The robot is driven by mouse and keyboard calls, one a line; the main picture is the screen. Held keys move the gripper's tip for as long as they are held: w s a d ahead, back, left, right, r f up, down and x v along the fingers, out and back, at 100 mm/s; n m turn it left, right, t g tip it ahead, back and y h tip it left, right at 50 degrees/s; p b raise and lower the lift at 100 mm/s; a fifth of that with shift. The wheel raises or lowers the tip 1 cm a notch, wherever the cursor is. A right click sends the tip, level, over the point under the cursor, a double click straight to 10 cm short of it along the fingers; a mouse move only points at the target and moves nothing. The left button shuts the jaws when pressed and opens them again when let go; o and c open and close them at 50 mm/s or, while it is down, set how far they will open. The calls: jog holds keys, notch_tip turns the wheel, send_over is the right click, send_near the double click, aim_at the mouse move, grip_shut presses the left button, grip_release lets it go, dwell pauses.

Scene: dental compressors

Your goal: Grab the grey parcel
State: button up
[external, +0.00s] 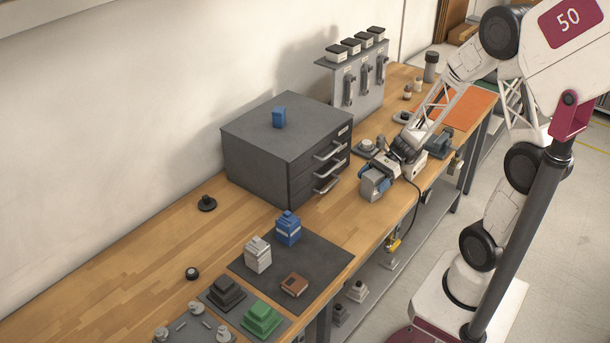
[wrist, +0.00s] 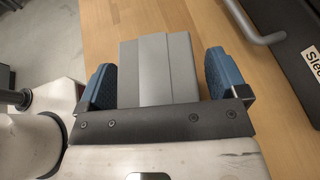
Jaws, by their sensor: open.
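The grey parcel (wrist: 157,62) is a plain grey block with a raised middle strip, seen between the blue finger pads in the wrist view. In the external view the parcel (external: 373,188) stands on the wooden bench, right of the drawer cabinet and partly hidden by my gripper. My gripper (wrist: 158,78) is open, with one pad on each side of the parcel. A narrow gap shows at the right pad; contact at the left pad is unclear. In the external view my gripper (external: 377,175) reaches in from the upper right. The parcel's lower part is hidden in the wrist view.
A dark mat (external: 318,262) holds blue, white and brown items. The bench edge and a hanging cable (external: 408,220) are close to my gripper.

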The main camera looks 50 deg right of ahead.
aim_at(370, 179)
jog(key=c, duration=1.1)
jog(key=shift+r, duration=0.2)
jog(key=shift+r, duration=0.55)
jog(key=shift+s+r, duration=0.3)
jog(key=shift+r, duration=0.25)
jog(key=shift+s+r, duration=0.25)
jog(key=shift+r, duration=0.3)
jog(key=s, duration=0.5)
jog(key=s+r, duration=0.1)
jog(key=s, duration=0.9)
jog(key=shift+a+r, duration=0.15)
jog(key=shift+a, duration=0.1)
